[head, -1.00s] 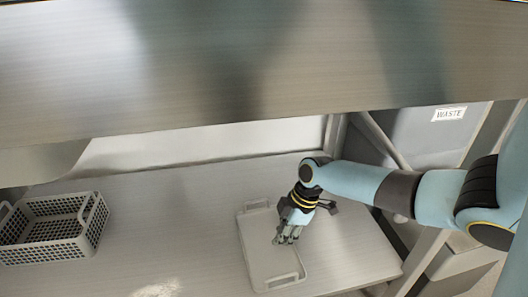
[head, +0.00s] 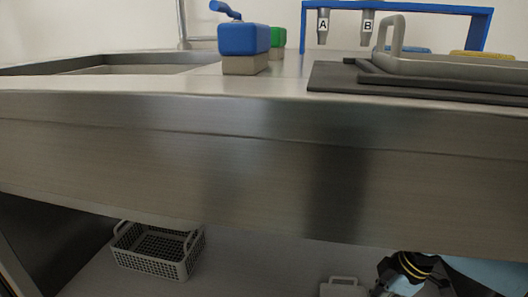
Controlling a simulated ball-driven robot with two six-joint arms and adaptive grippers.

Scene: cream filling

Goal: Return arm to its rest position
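My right arm enters at the lower right of the head view, below the front edge of the counter. My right gripper (head: 384,291) is at the bottom edge of the picture, to the right of a pale tray (head: 343,289) on the lower shelf. The picture's bottom edge cuts off the fingertips, so I cannot tell whether it is open or shut, or whether it holds anything. Only the handle end of the tray shows. My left gripper is not in view.
The steel counter front (head: 250,170) spans the view above my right arm. A grey basket (head: 155,262) stands on the lower shelf at left. On the counter are a blue-topped block (head: 243,40), a green one (head: 278,37), a blue rack (head: 480,30) and dark trays (head: 330,79).

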